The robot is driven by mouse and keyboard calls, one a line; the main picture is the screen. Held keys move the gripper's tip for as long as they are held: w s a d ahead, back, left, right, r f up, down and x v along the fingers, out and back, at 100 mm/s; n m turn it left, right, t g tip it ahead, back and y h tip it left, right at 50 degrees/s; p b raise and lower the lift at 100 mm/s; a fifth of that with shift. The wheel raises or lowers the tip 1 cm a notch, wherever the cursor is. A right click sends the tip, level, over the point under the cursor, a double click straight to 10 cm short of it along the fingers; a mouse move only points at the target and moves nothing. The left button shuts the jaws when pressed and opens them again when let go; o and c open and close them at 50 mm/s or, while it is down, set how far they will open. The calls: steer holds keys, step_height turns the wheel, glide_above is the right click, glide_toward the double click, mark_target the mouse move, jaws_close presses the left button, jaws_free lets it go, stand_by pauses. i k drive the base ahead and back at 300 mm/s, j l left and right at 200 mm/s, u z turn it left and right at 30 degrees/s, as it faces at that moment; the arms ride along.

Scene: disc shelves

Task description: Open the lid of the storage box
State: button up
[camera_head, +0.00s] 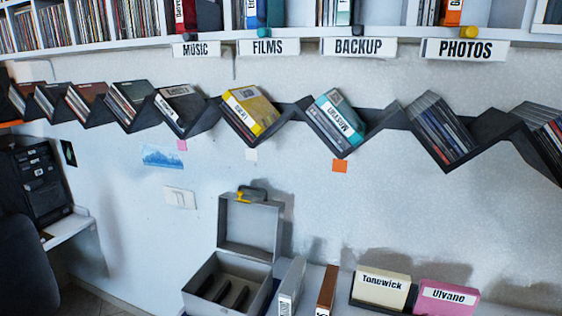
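A grey storage box (212,270) stands at the bottom centre of the head view, against the wall. Its lid (250,226) is raised and stands about upright at the back of the box. A dark piece with a yellow part (250,194) sits at the lid's top edge; it looks like a handle or latch, but I cannot tell. The inside of the box shows dark slots or dividers. The bottom of the box is cut off by the picture edge. My gripper is not in view.
Beside the box stand a grey case (291,284), a brown case (327,289), a cream Tonewick case (382,287) and a pink Ulvane case (446,297). A dark zigzag shelf (290,111) with disc cases runs above. A desk (68,228) is at left.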

mark_target(254, 229)
steer(key=j+z, duration=0.2)
steer(key=z, duration=0.5)
steer(key=j+z, duration=0.3)
steer(key=j, duration=0.25)
steer(key=k+j+z, duration=0.1)
steer(key=j+z, duration=0.15)
steer(key=j, duration=0.3)
steer(key=k+j+z, duration=0.15)
steer(key=j+z, duration=0.15)
steer(key=j, duration=0.25)
